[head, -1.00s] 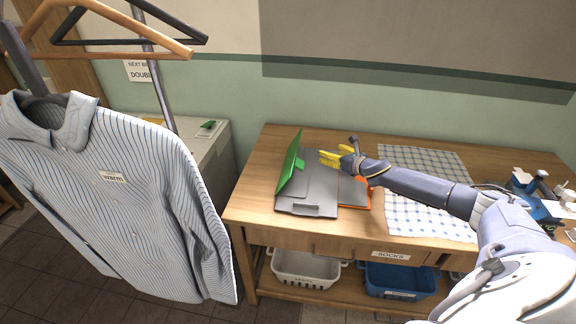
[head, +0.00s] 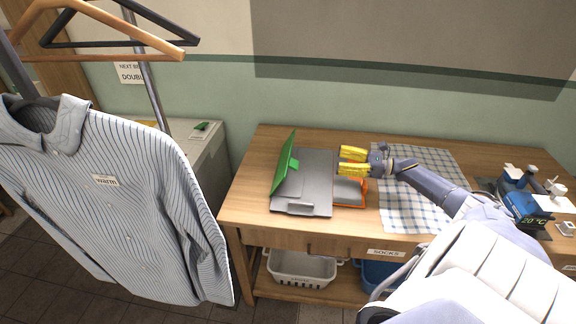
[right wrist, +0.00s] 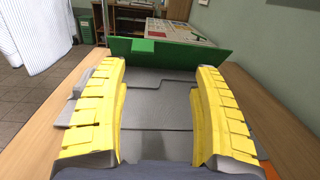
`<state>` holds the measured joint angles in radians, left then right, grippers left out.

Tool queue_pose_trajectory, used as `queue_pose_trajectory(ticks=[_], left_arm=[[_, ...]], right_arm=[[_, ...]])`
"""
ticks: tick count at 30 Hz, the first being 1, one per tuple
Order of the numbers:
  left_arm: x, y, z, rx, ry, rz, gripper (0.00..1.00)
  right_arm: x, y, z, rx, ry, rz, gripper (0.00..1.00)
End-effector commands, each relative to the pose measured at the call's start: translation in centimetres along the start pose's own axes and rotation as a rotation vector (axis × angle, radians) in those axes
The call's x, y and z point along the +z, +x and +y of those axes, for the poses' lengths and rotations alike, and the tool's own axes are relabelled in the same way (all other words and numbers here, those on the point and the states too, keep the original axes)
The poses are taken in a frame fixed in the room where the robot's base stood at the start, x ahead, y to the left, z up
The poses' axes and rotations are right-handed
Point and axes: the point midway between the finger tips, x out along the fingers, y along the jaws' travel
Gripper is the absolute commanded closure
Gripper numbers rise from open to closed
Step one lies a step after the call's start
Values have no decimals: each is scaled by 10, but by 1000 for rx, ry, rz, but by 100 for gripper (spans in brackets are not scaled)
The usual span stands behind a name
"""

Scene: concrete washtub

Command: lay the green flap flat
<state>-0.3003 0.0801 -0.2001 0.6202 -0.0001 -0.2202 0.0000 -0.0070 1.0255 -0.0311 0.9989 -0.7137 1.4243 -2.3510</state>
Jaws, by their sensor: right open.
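The green flap (head: 284,160) stands raised and tilted at the left edge of a grey folding board (head: 315,180) on the wooden table. In the right wrist view the green flap (right wrist: 185,54) stands up across the far side of the grey board (right wrist: 158,100), with a brighter green tab facing me. My right gripper (head: 354,160), with yellow fingers, is to the right of the flap, over the board's right part, apart from the flap. Its fingers (right wrist: 160,115) are spread wide with nothing between them. An orange edge (head: 364,190) shows at the board's right side. My left gripper is not seen.
A checked cloth (head: 412,205) lies right of the board. A striped shirt (head: 110,200) hangs at the left. A blue device (head: 525,207) is at the table's right. A white basket (head: 300,268) stands on the lower shelf.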

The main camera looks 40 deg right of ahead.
Motion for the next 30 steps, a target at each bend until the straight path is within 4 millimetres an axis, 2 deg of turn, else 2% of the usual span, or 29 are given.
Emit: queue_pose_trajectory(ticks=[1,5,11,30], left_arm=[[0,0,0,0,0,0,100],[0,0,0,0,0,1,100],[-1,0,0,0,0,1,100],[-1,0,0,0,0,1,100]], right_arm=[[-8,-6,8,18,10,8,33],[-19,-13,21,49,24,18,33],[-21,-1,26,62,26,18,33],[-23,111,32,60,27,17,33]])
